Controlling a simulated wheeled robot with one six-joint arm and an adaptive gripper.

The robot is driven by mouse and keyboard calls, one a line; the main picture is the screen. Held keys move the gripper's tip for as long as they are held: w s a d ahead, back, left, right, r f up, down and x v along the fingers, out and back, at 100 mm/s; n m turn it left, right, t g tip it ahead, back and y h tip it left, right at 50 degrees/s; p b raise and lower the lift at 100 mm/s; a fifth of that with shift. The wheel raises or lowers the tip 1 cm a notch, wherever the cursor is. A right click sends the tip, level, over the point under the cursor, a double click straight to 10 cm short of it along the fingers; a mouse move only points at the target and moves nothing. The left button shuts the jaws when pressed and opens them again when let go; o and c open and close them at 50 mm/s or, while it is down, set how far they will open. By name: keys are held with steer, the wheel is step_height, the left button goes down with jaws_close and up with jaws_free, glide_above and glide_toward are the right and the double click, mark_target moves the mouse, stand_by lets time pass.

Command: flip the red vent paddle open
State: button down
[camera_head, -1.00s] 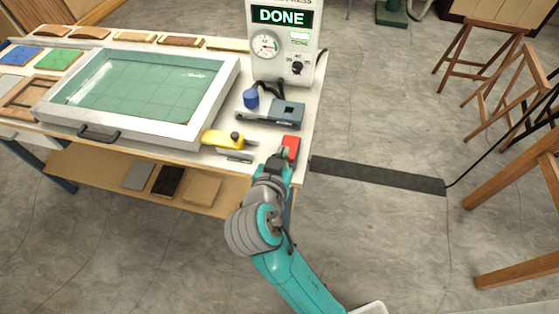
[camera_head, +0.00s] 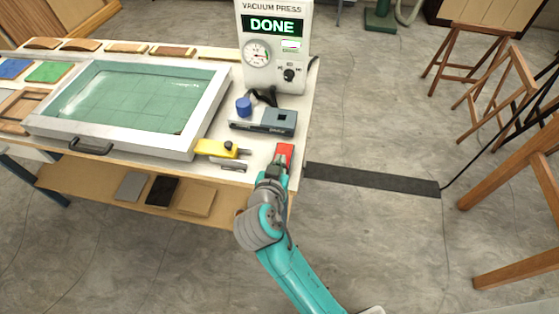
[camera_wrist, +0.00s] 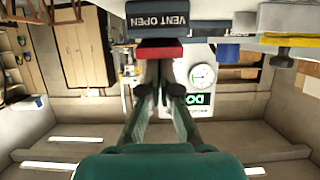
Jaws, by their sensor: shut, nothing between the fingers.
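The red vent paddle (camera_head: 285,152) is at the front right corner of the worktable, right of the yellow tool. In the wrist view, the red paddle (camera_wrist: 160,53) lies flat against a dark block marked VENT OPEN (camera_wrist: 178,21). My gripper (camera_head: 277,166) is just in front of the paddle's near end. In the wrist view, the fingertips of my gripper (camera_wrist: 160,84) are together and empty, close to the paddle. I cannot tell whether they touch it. The vacuum press unit (camera_head: 275,45) shows DONE.
A glass-topped press frame (camera_head: 190,150) fills the middle of the table. A yellow tool (camera_head: 216,148), a grey-blue device (camera_head: 279,120) and a blue knob (camera_head: 243,106) stand near the paddle. A dark floor strip (camera_head: 370,180) runs right. Open floor lies right of the table.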

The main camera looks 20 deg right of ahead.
steer(key=shift+s+f+t+h, duration=0.1)
steer(key=shift+f+t+h, duration=0.2)
steer(key=shift+f, duration=0.25)
steer(key=shift+r, duration=0.2)
steer(key=shift+r, duration=0.7)
